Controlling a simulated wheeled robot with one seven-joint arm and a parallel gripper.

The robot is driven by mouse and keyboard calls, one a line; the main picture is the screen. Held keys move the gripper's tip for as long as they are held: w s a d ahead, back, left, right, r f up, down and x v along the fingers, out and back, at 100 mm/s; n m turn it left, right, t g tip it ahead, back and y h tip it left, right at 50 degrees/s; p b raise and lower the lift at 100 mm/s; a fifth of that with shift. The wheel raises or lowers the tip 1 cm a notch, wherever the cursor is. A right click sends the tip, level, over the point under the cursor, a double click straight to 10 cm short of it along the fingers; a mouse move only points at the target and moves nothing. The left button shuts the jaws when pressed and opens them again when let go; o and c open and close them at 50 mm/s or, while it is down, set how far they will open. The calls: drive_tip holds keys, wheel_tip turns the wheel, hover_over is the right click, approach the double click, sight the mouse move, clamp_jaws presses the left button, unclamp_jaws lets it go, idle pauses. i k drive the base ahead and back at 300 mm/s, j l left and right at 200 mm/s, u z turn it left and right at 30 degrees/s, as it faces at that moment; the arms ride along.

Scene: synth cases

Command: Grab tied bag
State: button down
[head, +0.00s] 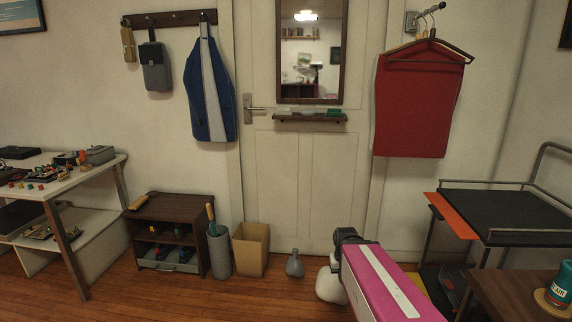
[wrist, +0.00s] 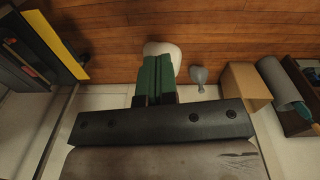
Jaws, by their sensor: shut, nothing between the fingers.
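A small grey tied bag (head: 294,264) with a narrow neck stands on the wooden floor in front of the door; it also shows in the wrist view (wrist: 198,75). A larger pale rounded thing, perhaps another bag, (head: 331,288) sits to its right, partly hidden by my arm. In the wrist view this pale thing (wrist: 165,48) lies behind my fingertips, and I cannot tell whether they touch it. My gripper (wrist: 158,58) has green fingers shut together with nothing between them. In the head view my gripper (head: 345,237) is dark and above the pale thing.
An open cardboard box (head: 251,250), a grey bin (head: 218,252) and a dark low cabinet (head: 168,235) stand left of the grey bag. A black-topped cart (head: 505,213) is at right. Some wooden floor in front is clear.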

sight(328, 287)
drive_tip(key=i+j+z, duration=0.1)
drive_tip(key=i+j, duration=0.2)
drive_tip(key=i+j+z, duration=0.1)
drive_tip(key=i+j, duration=0.15)
drive_tip(key=j, duration=0.2)
drive_tip(key=i+j+z, duration=0.1)
drive_tip(key=i+j, duration=0.15)
drive_tip(key=j, duration=0.15)
